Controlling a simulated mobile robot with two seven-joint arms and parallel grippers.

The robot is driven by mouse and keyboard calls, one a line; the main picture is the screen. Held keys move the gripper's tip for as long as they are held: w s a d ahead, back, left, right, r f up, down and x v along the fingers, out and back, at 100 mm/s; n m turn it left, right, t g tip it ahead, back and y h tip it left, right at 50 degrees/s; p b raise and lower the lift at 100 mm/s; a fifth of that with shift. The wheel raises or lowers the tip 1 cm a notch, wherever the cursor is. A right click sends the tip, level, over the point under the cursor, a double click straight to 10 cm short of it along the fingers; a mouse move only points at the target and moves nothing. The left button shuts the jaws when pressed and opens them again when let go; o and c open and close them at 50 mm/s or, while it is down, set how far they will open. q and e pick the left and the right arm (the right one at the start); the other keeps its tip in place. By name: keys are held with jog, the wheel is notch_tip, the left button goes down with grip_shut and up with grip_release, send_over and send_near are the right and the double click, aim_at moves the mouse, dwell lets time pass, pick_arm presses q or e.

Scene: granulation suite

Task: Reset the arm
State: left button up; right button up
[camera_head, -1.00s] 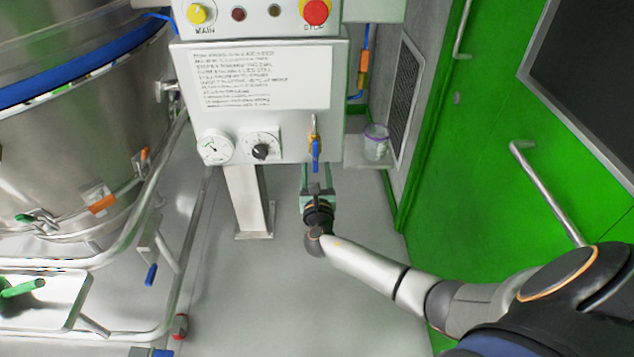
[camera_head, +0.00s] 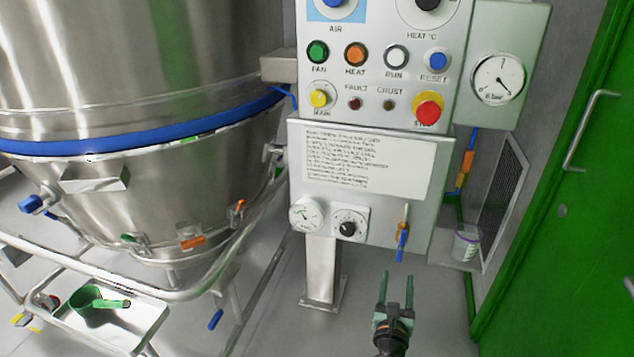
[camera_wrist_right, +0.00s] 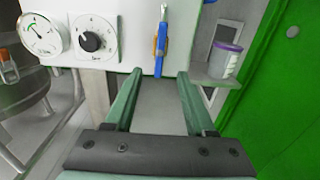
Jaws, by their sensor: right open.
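My right gripper (camera_head: 397,290) points up and away in the lower part of the head view, below the control cabinet. Its two green fingers are apart with nothing between them. In the right wrist view the open fingers (camera_wrist_right: 158,90) reach toward the lower edge of the cabinet. The blue-handled valve (camera_head: 402,243) hangs on the cabinet front just above the fingertips in the head view, apart from them. The valve (camera_wrist_right: 161,45) also shows in the right wrist view, beyond the fingers. My left gripper is not in view.
The control cabinet (camera_head: 365,225) carries a gauge (camera_head: 305,213), a black knob (camera_head: 347,228) and a button panel above. A steel vessel (camera_head: 140,200) with tube rails stands at left. A purple-lidded jar (camera_head: 466,243) sits on a shelf at right, near a green door (camera_head: 560,220).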

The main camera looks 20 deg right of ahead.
jog(key=s+a+f+m+g+y, duration=0.3)
jog(key=s+a+f+m+y, duration=0.3)
jog(key=s+m, duration=0.35)
jog(key=s+a+f+m+g+y, duration=0.35)
jog(key=s+a+f+m, duration=0.35)
jog(key=s+a+m, duration=0.25)
jog(key=s+a+r+m+y, duration=0.3)
jog(key=m, duration=0.4)
pick_arm(q)
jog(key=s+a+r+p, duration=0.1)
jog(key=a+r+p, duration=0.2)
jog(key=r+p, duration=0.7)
jog(key=p, duration=0.4)
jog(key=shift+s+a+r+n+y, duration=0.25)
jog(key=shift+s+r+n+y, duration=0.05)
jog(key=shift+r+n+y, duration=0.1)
pick_arm(e)
notch_tip(320, 180, up, 11)
jog(key=s+d+m, duration=0.1)
jog(key=s+d, duration=0.1)
jog(key=shift+d+m+h, duration=0.4)
jog(key=shift+h, duration=0.05)
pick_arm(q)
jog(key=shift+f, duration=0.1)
pick_arm(e)
jog(key=shift+s+f+t, duration=0.1)
jog(key=shift+t, duration=0.15)
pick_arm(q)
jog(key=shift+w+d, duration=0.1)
